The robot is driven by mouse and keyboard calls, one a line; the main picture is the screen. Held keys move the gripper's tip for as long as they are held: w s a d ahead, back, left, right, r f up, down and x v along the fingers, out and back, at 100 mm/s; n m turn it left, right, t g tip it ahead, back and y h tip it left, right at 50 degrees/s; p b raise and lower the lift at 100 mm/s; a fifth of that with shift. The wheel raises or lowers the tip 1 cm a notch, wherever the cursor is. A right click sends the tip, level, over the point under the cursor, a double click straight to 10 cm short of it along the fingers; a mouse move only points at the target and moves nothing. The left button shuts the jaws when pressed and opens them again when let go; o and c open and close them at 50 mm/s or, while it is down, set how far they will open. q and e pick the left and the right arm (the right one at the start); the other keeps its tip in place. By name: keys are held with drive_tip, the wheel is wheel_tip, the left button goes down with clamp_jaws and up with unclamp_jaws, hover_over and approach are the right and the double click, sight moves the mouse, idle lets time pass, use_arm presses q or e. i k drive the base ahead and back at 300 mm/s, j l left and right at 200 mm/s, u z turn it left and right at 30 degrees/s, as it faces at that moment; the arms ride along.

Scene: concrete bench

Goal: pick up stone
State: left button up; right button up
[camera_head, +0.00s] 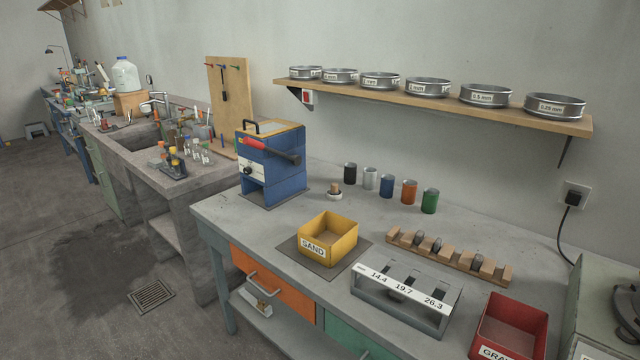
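No loose stone shows plainly on the bench. A wooden rack (449,257) at the right holds several small dark grey rounded pieces in its notches; one such piece (419,238) sits near its left end. They may be stones, but they are too small to tell. Neither of my grippers is in view.
A yellow SAND bin (313,250) stands on a dark mat, with a grey slotted stand (400,309) marked 14.4, 19.7, 26.3 and a red bin (484,342) to its right. A blue machine (271,180), several coloured cans (387,187) and a sieve shelf (430,101) stand behind. The bench's left front is clear.

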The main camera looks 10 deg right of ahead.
sight(477, 260)
drive_tip(key=z, duration=1.25)
